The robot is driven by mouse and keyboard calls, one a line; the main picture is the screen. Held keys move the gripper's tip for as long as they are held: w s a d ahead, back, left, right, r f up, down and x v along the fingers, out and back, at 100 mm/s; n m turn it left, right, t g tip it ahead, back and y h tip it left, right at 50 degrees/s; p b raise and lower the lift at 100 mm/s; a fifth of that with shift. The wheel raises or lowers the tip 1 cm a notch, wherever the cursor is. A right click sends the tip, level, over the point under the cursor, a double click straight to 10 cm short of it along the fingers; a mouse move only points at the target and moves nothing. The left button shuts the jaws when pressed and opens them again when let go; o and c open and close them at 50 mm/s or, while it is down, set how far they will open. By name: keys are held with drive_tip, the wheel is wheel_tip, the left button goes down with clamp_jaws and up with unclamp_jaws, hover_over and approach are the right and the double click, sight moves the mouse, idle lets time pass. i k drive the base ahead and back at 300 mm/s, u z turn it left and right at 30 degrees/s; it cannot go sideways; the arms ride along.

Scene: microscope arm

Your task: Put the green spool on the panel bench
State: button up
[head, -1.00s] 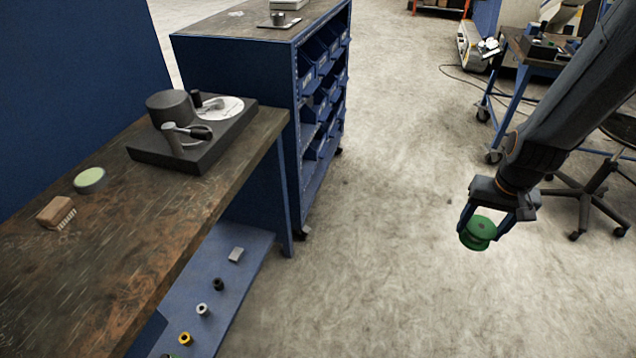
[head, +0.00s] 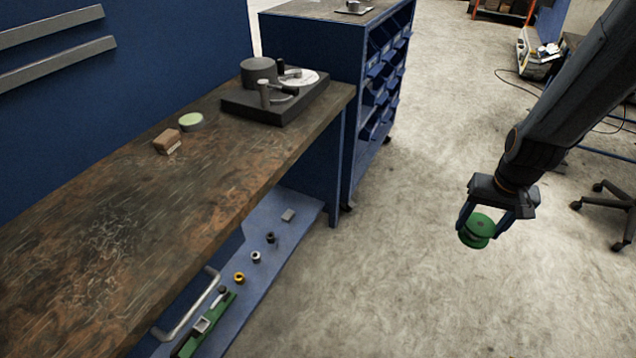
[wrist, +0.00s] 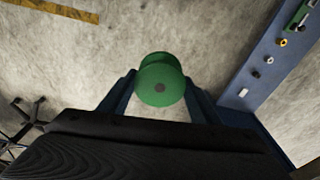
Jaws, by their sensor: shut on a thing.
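The green spool (head: 477,231) is held between the blue fingers of my gripper (head: 487,224), over open floor to the right of the bench. In the wrist view the spool (wrist: 160,82) sits between the two fingertips, its round end with a dark centre hole facing the camera. A wooden-topped bench (head: 150,215) with a blue back panel (head: 130,70) stands at the left; it looks like the panel bench. My gripper is well apart from the bench top.
On the bench are a dark device with a round dial (head: 275,97), a pale green-topped tin (head: 190,121) and a brush (head: 168,142). The near bench top is clear. A blue lower shelf (head: 300,205) holds several small parts. A blue bin cabinet (head: 345,90) stands behind.

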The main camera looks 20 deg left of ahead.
sight(107, 256)
drive_tip(key=u, duration=1.6)
